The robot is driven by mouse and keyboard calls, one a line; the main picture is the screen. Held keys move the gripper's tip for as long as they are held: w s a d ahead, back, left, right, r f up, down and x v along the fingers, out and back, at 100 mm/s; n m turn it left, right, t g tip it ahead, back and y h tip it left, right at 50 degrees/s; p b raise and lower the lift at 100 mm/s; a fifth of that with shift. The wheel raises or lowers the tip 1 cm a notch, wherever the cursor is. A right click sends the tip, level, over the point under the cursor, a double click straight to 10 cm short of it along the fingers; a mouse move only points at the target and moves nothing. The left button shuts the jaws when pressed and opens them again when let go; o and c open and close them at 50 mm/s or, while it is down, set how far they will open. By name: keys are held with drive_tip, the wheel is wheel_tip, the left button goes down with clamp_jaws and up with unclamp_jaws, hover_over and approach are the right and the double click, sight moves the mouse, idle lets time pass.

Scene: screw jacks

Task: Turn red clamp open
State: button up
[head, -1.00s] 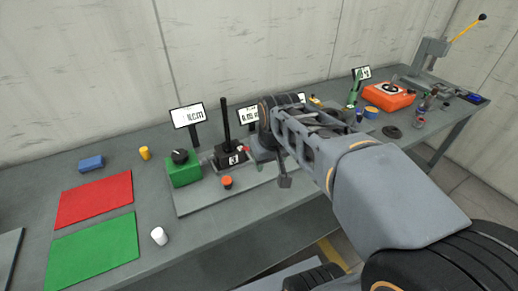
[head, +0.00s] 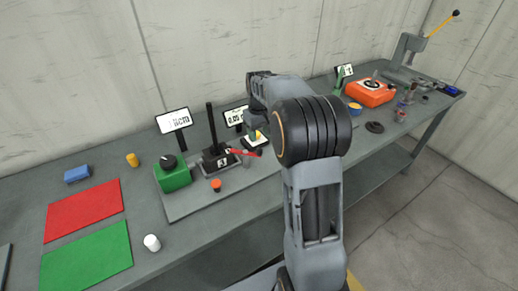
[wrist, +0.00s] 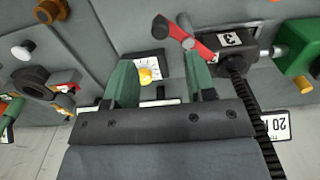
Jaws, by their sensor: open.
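The red clamp (head: 246,153) is a small red lever at the base of a black stand (head: 213,152) with a tall black post. A yellow knob (wrist: 148,76) on a white-faced device shows in the gap, beyond the fingers. I cannot tell whether the right finger touches the lever.
A green box with a black knob (head: 173,175) and an orange knob (head: 216,185) stand left of the clamp. Display signs (head: 173,121) stand behind. Red (head: 82,210) and green (head: 86,257) mats lie left. An orange device (head: 370,93) stands at the far right.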

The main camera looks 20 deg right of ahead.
sight(259, 149)
wheel_tip(259, 149, down, 8)
drive_tip(key=shift+r+p, duration=0.1)
drive_tip(key=shift+p, duration=0.25)
drive_tip(key=c, duration=0.9)
drive_tip(key=shift+s+a+m+b, duration=0.15)
drive_tip(key=shift+a+m+b, duration=0.25)
drive_tip(key=shift+a+m, duration=1.7)
drive_tip(key=shift+s+a+m+b, duration=0.15)
drive_tip(key=shift+a+m+b, duration=0.25)
drive_tip(key=shift+m, duration=3.35)
drive_tip(key=shift+s+a+m+b, duration=0.15)
drive_tip(key=shift+a+m+b, duration=0.25)
drive_tip(key=shift+a+m, duration=1.7)
drive_tip(key=shift+d+r+m, duration=0.1)
drive_tip(key=shift+d+m, duration=0.7)
drive_tip(key=shift+m, duration=0.25)
